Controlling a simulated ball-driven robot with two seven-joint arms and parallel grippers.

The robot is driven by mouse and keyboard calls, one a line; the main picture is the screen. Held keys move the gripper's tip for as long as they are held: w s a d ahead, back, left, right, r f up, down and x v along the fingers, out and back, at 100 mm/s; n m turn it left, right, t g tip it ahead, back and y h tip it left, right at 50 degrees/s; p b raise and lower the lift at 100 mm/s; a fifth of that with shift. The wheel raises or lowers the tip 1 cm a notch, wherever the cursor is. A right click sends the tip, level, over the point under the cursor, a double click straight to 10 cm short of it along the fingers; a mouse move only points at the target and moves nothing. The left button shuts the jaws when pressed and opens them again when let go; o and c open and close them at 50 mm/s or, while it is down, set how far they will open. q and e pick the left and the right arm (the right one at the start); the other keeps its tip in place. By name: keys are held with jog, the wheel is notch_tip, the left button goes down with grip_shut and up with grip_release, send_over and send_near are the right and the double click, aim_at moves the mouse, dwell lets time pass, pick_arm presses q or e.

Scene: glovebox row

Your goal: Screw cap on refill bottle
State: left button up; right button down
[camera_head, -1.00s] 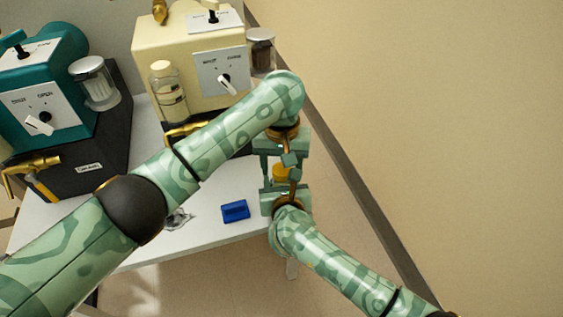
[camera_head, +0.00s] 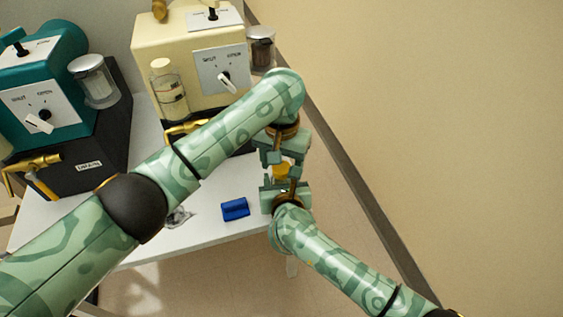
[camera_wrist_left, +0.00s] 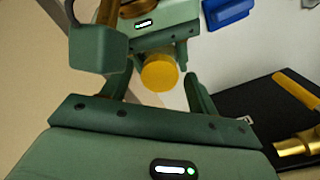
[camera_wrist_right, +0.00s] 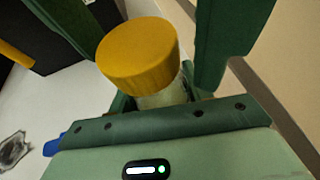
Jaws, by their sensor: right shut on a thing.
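The yellow cap (camera_head: 282,171) sits on top of the pale refill bottle (camera_wrist_right: 163,97), seen best in the right wrist view (camera_wrist_right: 138,55). I cannot tell how far it is threaded. My right gripper (camera_head: 285,188) is shut on the bottle, which is mostly hidden behind the cap and fingers. My left gripper (camera_head: 286,158) faces it from the other side. Its fingers stand apart on either side of the cap in the left wrist view (camera_wrist_left: 160,73), with gaps between them and the cap.
A blue block (camera_head: 235,209) and a crumpled silvery piece (camera_head: 178,217) lie on the white table (camera_head: 150,245). Behind stand a cream machine (camera_head: 190,45) with a bottle, and a teal machine (camera_head: 45,85) on a black base. The wall side at right is free.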

pick_arm(q)
jog(key=shift+r, duration=2.25)
jog(key=shift+c, duration=0.4)
notch_tip(320, 180, up, 4)
jog(key=shift+f+m, duration=0.25)
jog(key=shift+m, duration=0.25)
jog(key=shift+f, duration=0.1)
jog(key=shift+f, duration=3.95)
